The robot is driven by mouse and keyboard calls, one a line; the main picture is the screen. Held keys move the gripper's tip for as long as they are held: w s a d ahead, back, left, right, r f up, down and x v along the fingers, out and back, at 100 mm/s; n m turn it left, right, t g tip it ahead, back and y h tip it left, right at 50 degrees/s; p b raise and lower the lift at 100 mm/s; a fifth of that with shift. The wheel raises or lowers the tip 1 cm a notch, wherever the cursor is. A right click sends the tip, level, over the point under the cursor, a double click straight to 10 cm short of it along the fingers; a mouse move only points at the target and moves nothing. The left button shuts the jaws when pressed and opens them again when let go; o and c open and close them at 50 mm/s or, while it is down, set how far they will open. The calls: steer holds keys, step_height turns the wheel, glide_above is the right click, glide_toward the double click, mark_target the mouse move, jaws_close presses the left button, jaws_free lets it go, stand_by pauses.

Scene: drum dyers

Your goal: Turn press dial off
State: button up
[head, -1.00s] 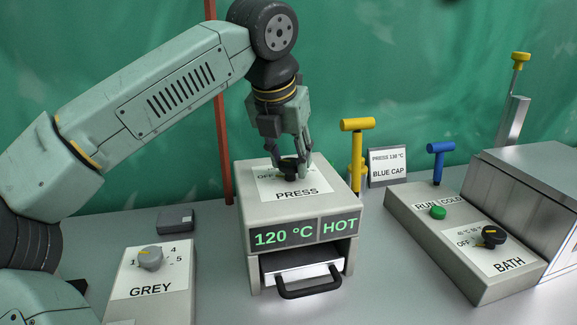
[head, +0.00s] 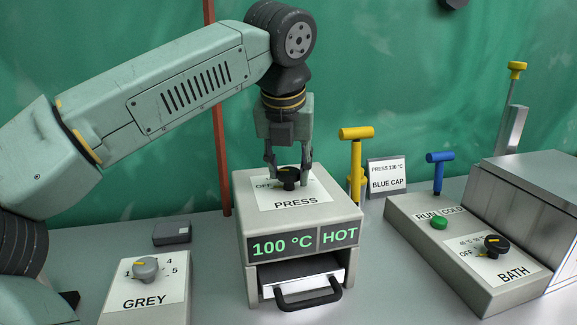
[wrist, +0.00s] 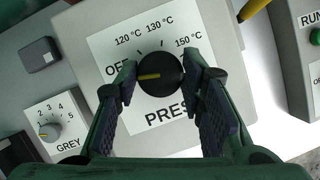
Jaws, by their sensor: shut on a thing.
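The press dial (head: 289,177) is a black round knob on top of the press (head: 250,207). In the wrist view the dial (wrist: 161,75) has a yellow pointer line that points left, toward the OFF label, which one finger partly covers. Marks for 120, 130 and 150 °C are printed around its top. My gripper (head: 288,180) comes straight down from above and is shut on the dial, one finger on each side; both fingers also show in the wrist view (wrist: 161,68). The press display (head: 303,242) reads 100 °C and HOT.
The grey dial box (head: 146,290) and a small dark box (head: 172,232) stand left. The bath panel (head: 465,255), with its dial and green button, stands right. A yellow T-handle (head: 356,160), a sign (head: 386,178) and a blue T-handle (head: 438,170) stand between.

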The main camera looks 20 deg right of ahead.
steer(key=o, duration=1.1)
steer(key=v, duration=1.2)
steer(key=shift+s, duration=0.1)
